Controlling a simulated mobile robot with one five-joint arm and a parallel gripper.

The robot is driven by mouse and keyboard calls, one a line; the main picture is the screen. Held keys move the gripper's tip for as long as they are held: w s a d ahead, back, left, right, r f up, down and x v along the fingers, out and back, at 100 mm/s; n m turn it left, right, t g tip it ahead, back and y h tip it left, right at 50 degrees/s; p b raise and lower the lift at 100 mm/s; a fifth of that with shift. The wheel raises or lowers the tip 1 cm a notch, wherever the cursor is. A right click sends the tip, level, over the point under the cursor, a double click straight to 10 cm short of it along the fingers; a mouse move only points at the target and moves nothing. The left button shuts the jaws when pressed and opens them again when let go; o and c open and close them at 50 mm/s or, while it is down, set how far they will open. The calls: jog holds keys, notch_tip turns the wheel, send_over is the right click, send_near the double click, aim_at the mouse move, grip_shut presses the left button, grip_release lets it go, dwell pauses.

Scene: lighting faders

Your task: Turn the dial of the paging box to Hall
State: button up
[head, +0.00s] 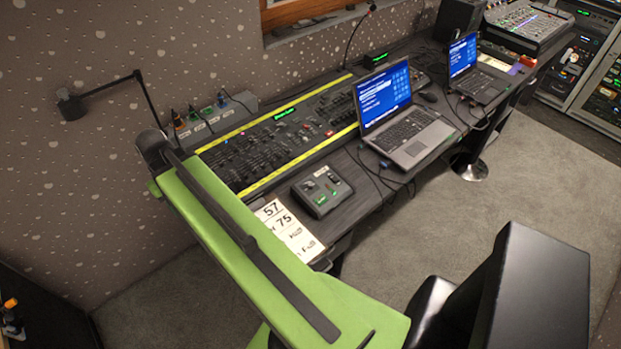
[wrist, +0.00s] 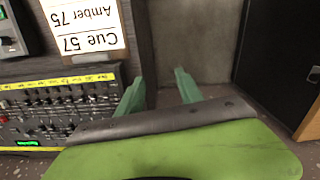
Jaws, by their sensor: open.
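The small grey box with dark knobs and small green lights (head: 322,190), which looks like the paging box, sits on the desk in front of the mixing console. Its dial setting and labels are too small to read. In the wrist view only a part of a grey box (wrist: 12,35) shows at the upper left edge. My gripper (wrist: 158,84) is open and empty, its two green fingers apart over the floor beyond the console's end, well away from the box. In the head view my green arm hides the gripper.
The long fader console (head: 275,140) with yellow strips lies behind the box. A printed cue sheet (head: 287,229) lies at the desk's near end, also in the wrist view (wrist: 85,25). A laptop (head: 400,115) with cables stands to the right. A black chair (head: 525,295) stands in front.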

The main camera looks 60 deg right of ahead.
jog(key=s+d+r+m+p, duration=0.1)
jog(key=s+d, duration=0.1)
jog(key=d, duration=0.6)
jog(key=s+d+r+m, duration=0.1)
jog(key=s+d, duration=0.2)
jog(key=d, duration=0.5)
notch_tip(320, 180, up, 2)
jog(key=m+p, duration=0.2)
jog(key=m, duration=0.2)
send_over(310, 184)
notch_tip(310, 184, down, 18)
jog(key=b, duration=1.7)
jog(key=shift+d+r, duration=0.1)
jog(key=shift+r, duration=0.15)
jog(key=shift+c, duration=0.4)
